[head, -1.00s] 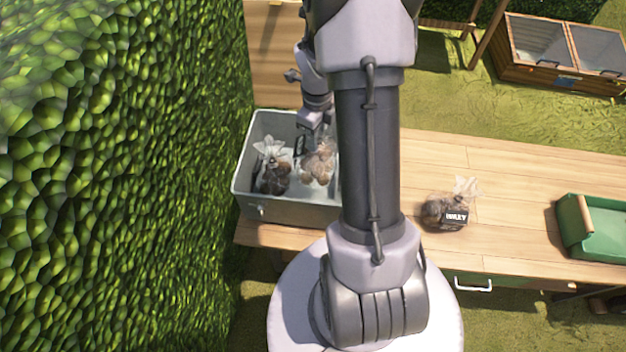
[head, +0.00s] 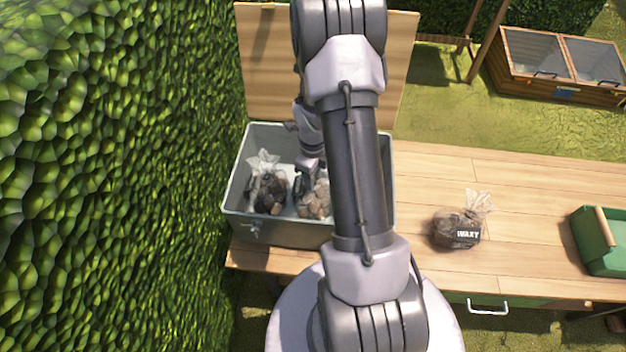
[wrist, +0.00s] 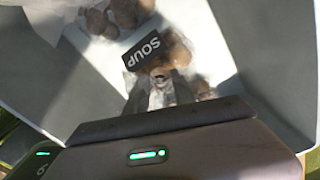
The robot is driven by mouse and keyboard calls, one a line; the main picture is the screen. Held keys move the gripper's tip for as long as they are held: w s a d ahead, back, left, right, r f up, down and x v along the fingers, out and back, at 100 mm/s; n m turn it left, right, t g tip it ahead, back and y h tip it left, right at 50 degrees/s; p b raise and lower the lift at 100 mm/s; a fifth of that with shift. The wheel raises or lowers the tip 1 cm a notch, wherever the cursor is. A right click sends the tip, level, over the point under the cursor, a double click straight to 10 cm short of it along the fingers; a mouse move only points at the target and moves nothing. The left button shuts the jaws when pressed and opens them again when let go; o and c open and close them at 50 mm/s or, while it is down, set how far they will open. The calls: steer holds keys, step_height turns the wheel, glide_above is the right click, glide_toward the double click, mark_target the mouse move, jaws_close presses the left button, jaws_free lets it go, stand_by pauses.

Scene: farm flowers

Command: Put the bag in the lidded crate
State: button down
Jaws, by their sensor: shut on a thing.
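The lidded crate (head: 290,232) is a grey box at the left end of the wooden table, with its wooden lid (head: 275,60) raised behind it. My gripper (head: 308,188) reaches down into the crate and is shut on a clear bag of brown lumps (head: 316,204). In the wrist view this bag (wrist: 178,52) has a dark label reading "SOUP", and my gripper (wrist: 160,92) pinches its top. Whether the bag touches the crate floor I cannot tell. Another similar bag (head: 268,195) sits in the crate just left of it. My arm hides the crate's right part.
A bag labelled "WAXY" (head: 457,230) stands on the table (head: 520,190) right of the crate. A green tray with a wooden handle (head: 602,238) is at the right edge. A leafy hedge (head: 110,180) rises close on the left. A wooden cold frame (head: 565,60) stands on the grass behind.

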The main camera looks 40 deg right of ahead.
steer(key=shift+r, duration=0.1)
steer(key=shift+f, duration=0.25)
steer(key=c, duration=1.1)
jaws_free()
steer(key=shift+r, duration=0.1)
steer(key=shift+o, duration=0.2)
steer(key=shift+r, duration=0.1)
